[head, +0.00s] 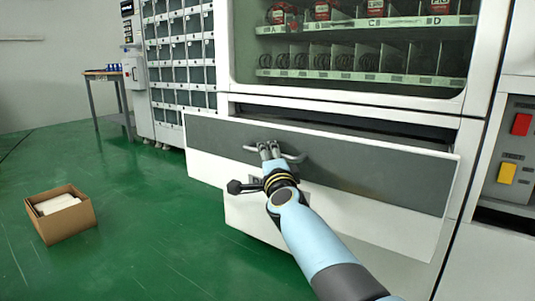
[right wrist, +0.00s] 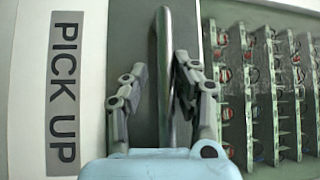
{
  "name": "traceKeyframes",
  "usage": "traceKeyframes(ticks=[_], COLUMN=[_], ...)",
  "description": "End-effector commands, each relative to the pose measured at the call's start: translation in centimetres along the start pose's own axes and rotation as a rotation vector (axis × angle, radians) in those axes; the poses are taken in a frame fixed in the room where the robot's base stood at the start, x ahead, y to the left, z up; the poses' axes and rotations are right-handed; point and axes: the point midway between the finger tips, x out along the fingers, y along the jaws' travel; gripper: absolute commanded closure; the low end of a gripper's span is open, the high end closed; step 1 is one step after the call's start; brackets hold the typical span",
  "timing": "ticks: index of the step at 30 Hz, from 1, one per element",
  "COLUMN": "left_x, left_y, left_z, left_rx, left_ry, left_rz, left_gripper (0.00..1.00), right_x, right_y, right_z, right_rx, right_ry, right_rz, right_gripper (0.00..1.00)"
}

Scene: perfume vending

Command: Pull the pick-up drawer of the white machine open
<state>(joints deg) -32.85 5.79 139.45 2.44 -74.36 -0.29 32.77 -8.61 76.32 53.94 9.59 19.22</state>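The pick-up drawer (head: 350,160) of the white machine (head: 225,60) has a grey front panel with white edges. It stands partly out, with a dark opening (head: 340,121) behind its top edge. Its metal bar handle (head: 295,158) is near the left-middle of the front. My right gripper (head: 269,148) is at this handle, with its fingers closed in around the bar. In the right wrist view the handle (right wrist: 162,70) runs between the two fingers, beside a "PICK UP" label (right wrist: 62,90). My left gripper is not in view.
A glass window with shelves of goods (head: 365,60) is above the drawer. An open cardboard box (head: 68,228) stands on the green floor at left. A wall of small lockers (head: 180,50) and a table (head: 104,73) are behind. The floor before the drawer's left side is clear.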

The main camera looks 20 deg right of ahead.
Motion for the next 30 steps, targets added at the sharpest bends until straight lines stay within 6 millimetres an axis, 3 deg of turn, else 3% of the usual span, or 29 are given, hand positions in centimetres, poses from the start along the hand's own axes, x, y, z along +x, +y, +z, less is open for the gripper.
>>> traceKeyframes(ticks=[11, 24, 30], left_x=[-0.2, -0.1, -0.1], left_y=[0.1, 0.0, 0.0], left_z=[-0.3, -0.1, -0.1], left_rx=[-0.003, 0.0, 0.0], left_ry=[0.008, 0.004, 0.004], left_rz=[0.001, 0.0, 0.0], left_gripper=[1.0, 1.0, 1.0], right_x=[-0.1, -6.3, -8.0], right_y=[-0.3, -0.1, 0.0], right_z=[0.0, -0.1, 0.1], right_rx=[0.003, 0.002, 0.006], right_ry=[0.001, 0.002, 0.001], right_rz=[-0.006, -0.003, 0.001], right_gripper=[0.62, 0.62, 0.62])
